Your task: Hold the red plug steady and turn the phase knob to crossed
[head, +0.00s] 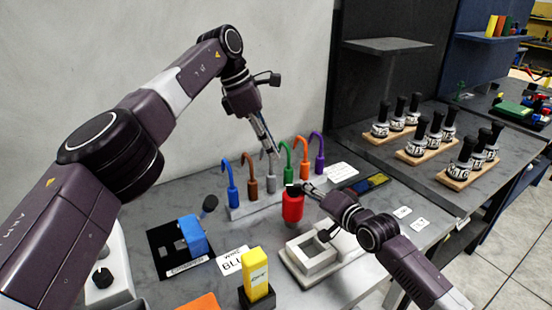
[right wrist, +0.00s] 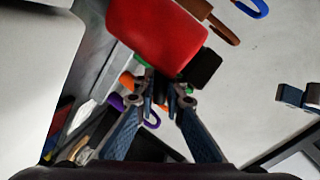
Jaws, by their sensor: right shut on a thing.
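The red plug (head: 293,208), a red cylinder with a dark top, hangs upright over the grey table. My right gripper (head: 303,189) is shut on its top end. In the right wrist view the red plug (right wrist: 158,35) fills the upper middle, with a black part beside it, and the fingertips (right wrist: 165,92) meet just below it. The exact grip point is partly hidden. My left gripper (head: 272,150) points down in front of the colored hooks, apart from the plug; its finger gap is unclear. A black knob (head: 103,278) sits on a white box at lower left, unlabelled to my view.
A rack of colored hooks (head: 270,172) stands behind the plug. A white square fixture (head: 318,255) is below right. A blue block (head: 192,235) on a black plate and a yellow block (head: 257,274) stand nearer. Black-handled tools (head: 432,138) stand on the right bench.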

